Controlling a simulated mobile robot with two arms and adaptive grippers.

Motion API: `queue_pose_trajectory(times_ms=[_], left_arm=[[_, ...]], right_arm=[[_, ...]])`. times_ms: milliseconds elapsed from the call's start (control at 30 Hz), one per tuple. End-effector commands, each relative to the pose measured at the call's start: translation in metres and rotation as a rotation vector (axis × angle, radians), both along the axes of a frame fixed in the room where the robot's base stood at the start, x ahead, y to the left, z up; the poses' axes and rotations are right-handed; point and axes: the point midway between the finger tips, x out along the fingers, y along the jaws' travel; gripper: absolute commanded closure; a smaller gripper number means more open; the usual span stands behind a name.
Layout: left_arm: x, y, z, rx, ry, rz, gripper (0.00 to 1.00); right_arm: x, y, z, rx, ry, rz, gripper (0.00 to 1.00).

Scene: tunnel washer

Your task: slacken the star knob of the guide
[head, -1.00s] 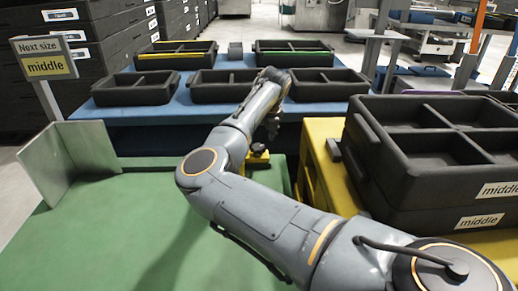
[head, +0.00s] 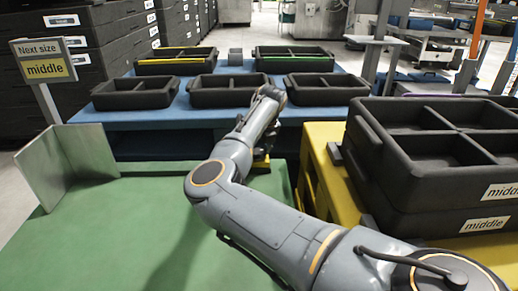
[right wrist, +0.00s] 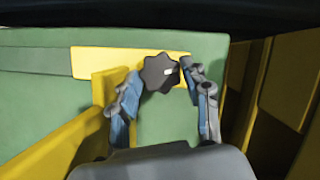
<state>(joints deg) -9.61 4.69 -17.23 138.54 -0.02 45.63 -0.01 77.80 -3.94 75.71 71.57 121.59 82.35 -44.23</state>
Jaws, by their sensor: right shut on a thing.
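The star knob (right wrist: 158,73) is dark and lobed, with a small white mark. In the right wrist view it sits at the end of a flat yellow bar of the guide (right wrist: 112,62), over the green surface. My right gripper (right wrist: 162,78) has one finger on each side of the knob and is shut on it. In the head view my right arm reaches forward over the green table, and its forearm and wrist mostly hide the gripper and knob. A bit of the yellow guide (head: 262,162) shows beneath the wrist. My left gripper is not in view.
A yellow stand (head: 325,180) with stacked black "middle" trays (head: 372,165) stands close on the right. A blue table (head: 180,112) with several black trays lies beyond. A bent metal plate (head: 70,165) and a "Next size middle" sign (head: 45,60) stand left. The green table (head: 110,235) is otherwise clear.

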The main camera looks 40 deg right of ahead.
Motion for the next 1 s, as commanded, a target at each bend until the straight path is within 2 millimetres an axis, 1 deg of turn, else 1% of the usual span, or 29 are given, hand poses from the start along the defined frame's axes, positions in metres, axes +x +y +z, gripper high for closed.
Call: queue_pose_trajectory(times_ms=[167,367,567,1000], left_arm=[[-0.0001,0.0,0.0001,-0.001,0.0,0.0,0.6],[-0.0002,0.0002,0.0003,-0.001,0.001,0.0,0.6],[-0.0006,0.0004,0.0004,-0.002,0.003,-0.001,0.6],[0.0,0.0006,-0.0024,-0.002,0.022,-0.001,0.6]], right_arm=[[-0.0003,-0.0005,0.0001,0.0,0.001,0.026,0.84],[-0.0002,-0.0011,0.0002,0.002,0.0,0.12,0.84],[-0.0004,-0.0029,0.0004,0.001,0.0,0.28,0.84],[0.0002,-0.0064,0.0008,0.002,-0.001,0.699,0.84]])
